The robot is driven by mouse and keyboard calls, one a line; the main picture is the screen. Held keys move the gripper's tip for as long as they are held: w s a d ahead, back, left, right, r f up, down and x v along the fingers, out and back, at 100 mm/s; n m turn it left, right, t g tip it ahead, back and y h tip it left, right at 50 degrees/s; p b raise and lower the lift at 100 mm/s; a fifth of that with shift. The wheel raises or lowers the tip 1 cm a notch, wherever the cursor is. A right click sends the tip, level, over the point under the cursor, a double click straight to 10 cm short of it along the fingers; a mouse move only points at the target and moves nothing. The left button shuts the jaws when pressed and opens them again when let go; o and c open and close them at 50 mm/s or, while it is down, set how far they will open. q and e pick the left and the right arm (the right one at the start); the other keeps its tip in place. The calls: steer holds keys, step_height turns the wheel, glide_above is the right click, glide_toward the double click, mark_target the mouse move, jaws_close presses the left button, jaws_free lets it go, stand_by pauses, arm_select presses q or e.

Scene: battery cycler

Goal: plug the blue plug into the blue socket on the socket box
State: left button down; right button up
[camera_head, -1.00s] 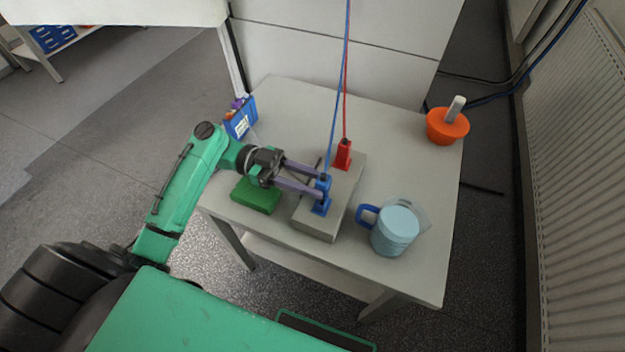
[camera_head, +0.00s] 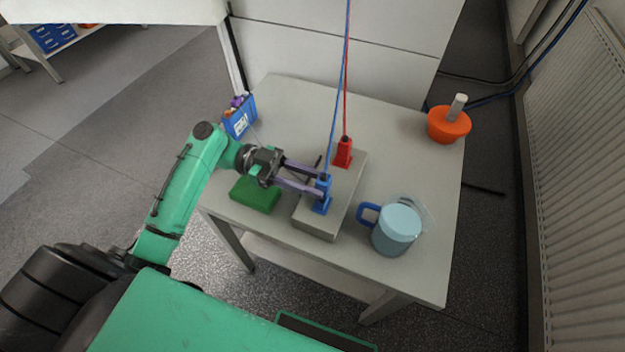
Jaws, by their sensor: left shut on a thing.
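The grey socket box (camera_head: 344,202) lies on the table. The blue plug (camera_head: 323,183) has a blue cable running up from it. My left gripper (camera_head: 322,184) reaches in from the left and is shut on the blue plug, holding it upright at the blue socket (camera_head: 320,206) near the front end of the box. The plug's lower end meets the socket in the picture; I cannot tell how deep it sits. A red plug (camera_head: 343,153) with a red cable stands at the back end of the box. My right gripper is not in view.
A green block (camera_head: 255,195) lies under my left gripper. A light blue mug (camera_head: 396,232) with a dark blue handle stands right of the box. An orange bowl (camera_head: 448,126) is at the back right, a blue bin (camera_head: 240,122) at the back left. The table's (camera_head: 300,105) back is clear.

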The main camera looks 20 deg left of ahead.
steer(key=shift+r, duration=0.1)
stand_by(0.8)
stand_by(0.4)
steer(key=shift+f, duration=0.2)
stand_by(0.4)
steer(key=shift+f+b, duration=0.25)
steer(key=shift+b, duration=0.1)
stand_by(0.3)
